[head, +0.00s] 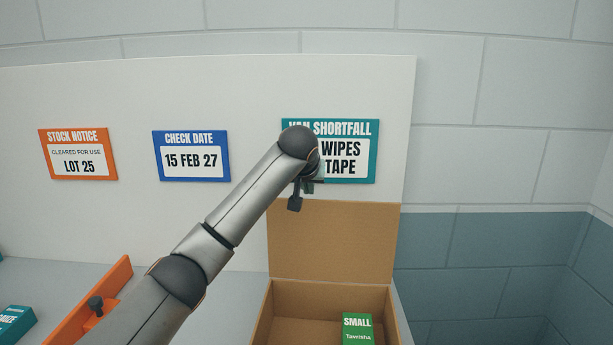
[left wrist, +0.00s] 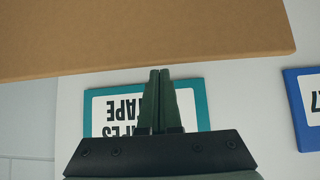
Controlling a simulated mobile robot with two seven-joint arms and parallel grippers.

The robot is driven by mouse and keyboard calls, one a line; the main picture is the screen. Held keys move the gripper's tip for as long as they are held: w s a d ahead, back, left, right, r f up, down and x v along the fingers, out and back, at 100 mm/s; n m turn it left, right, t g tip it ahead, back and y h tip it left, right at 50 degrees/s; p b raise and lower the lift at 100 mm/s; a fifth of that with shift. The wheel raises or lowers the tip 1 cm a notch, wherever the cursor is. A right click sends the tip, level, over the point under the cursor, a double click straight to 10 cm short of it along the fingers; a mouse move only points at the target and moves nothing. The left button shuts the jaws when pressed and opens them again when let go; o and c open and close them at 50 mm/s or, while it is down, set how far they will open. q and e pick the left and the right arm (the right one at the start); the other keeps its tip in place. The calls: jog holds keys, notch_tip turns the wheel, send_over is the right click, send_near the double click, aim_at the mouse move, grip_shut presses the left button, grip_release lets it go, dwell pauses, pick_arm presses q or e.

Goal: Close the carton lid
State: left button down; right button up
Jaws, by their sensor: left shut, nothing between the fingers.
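The brown carton (head: 281,302) stands open at the bottom centre of the head view. Its lid (head: 335,240) stands upright at the back, against the white panel. A green box marked SMALL (head: 357,328) is inside the carton. My left gripper (head: 308,187) is at the lid's top edge, left of its middle, in front of the teal sign. In the left wrist view the shut, empty fingers (left wrist: 159,76) point towards the lid (left wrist: 150,35), which fills the top of the picture. Whether they touch it is unclear. My right gripper is not in view.
Signs hang on the white panel (head: 240,85): an orange one (head: 77,154), a blue one (head: 190,156) and a teal one (head: 371,150). An orange rail (head: 120,274) and a teal box (head: 15,322) are at the lower left.

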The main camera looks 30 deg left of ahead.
pick_arm(q)
jog(key=shift+s+d+f, duration=0.15)
jog(key=shift+s+d, duration=0.15)
jog(key=shift+s, duration=0.25)
jog(key=shift+s+d+f, duration=0.2)
jog(key=shift+s+d, duration=0.05)
jog(key=shift+s, duration=0.3)
jog(key=shift+s+d+f, duration=0.15)
jog(key=shift+s+d, duration=0.15)
jog(key=shift+s, duration=0.25)
